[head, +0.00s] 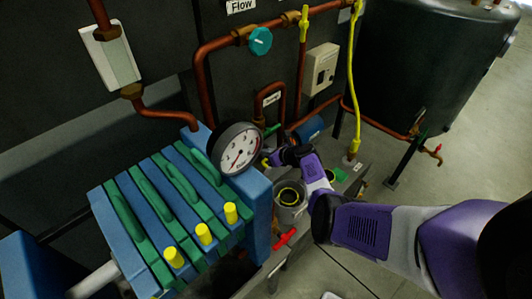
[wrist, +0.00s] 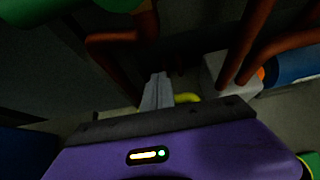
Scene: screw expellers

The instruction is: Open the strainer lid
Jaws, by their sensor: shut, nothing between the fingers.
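A grey cylindrical housing (head: 291,214), which looks like the strainer, stands low beside the blue press frame in the head view. Its top shows a yellow ring around a dark middle; I cannot tell whether this is a lid or an open mouth. My gripper (head: 267,161) is behind and left of the housing, next to the pressure gauge, apart from the housing top. In the wrist view my gripper's grey fingers (wrist: 156,90) are together and empty. A yellow piece (wrist: 187,98) shows just right of them; I cannot tell whether they touch it.
The pressure gauge (head: 236,149) and blue-green plate press (head: 165,205) are close on the left. Copper pipes (head: 205,75) run behind. A red valve handle (head: 284,239) sits below the housing. A dark tank (head: 430,60) stands back right. Open floor (head: 480,160) lies at right.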

